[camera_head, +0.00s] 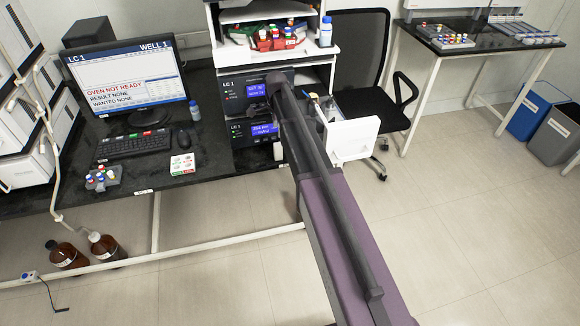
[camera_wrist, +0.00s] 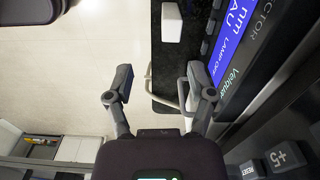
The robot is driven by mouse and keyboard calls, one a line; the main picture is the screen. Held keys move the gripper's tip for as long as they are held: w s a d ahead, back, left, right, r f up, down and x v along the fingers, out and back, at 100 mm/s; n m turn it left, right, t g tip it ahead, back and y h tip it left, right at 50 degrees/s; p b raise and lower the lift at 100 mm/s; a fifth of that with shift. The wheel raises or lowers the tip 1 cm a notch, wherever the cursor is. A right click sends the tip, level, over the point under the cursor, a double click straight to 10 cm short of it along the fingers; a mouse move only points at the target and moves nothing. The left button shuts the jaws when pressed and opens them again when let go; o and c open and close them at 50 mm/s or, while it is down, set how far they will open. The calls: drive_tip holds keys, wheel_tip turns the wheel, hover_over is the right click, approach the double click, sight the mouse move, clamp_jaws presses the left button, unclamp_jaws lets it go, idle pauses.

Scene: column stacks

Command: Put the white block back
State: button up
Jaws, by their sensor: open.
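A small white block (camera_wrist: 171,22) stands on a dark surface at the top of the wrist view, beside the detector's front panel. A white piece that may be the same block shows in the head view (camera_head: 278,151), at the front of the lower instrument, partly beside my arm. My gripper (camera_wrist: 158,88) is open and empty, its two fingers well apart. In the wrist view the block lies beyond the fingertips and apart from them. In the head view my arm reaches over the instruments and I cannot make out the fingers.
The stacked instruments (camera_head: 258,128) with blue displays stand close to my arm. The detector's panel (camera_wrist: 230,40) is close to the right finger. An open white door (camera_head: 351,139) juts out right of my arm. A monitor (camera_head: 128,78) and keyboard (camera_head: 133,145) occupy the left bench.

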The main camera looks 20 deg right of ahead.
drive_tip(key=s+n, duration=1.7)
drive_tip(key=s, duration=1)
drive_tip(key=shift+s+a, duration=0.25)
drive_tip(key=shift+a, duration=0.15)
drive_tip(key=shift+c, duration=0.9)
